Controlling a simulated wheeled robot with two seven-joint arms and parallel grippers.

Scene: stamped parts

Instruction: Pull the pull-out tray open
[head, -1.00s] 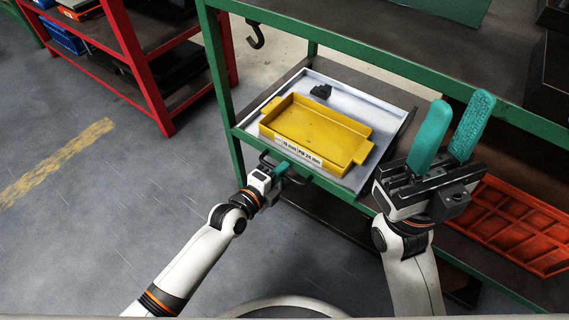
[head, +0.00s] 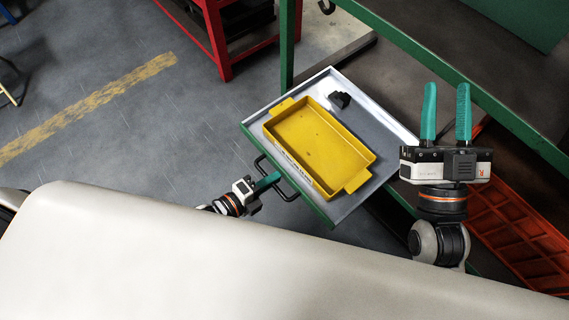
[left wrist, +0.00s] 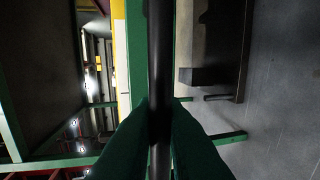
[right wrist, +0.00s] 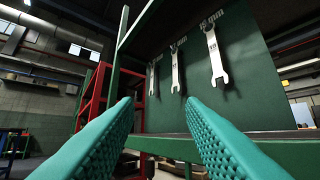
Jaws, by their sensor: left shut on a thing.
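The grey pull-out tray (head: 362,201) juts out from the green rack and carries a yellow bin and a small dark block. Its black handle (head: 262,164) is on the front edge. My left gripper (head: 272,179) is at the handle. In the left wrist view my green fingers (left wrist: 160,125) are shut on the black handle bar (left wrist: 160,60), one on each side. My right gripper (head: 446,112) is raised to the right of the tray, open and empty. In the right wrist view its teal fingers (right wrist: 160,125) stand wide apart.
The yellow bin (head: 320,143) and the dark block (head: 340,99) lie on the tray. A green rack post (head: 287,45) stands behind it. An orange compartment tray (head: 515,235) lies at right. A red rack (head: 217,40) stands at the back. Floor at left is clear.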

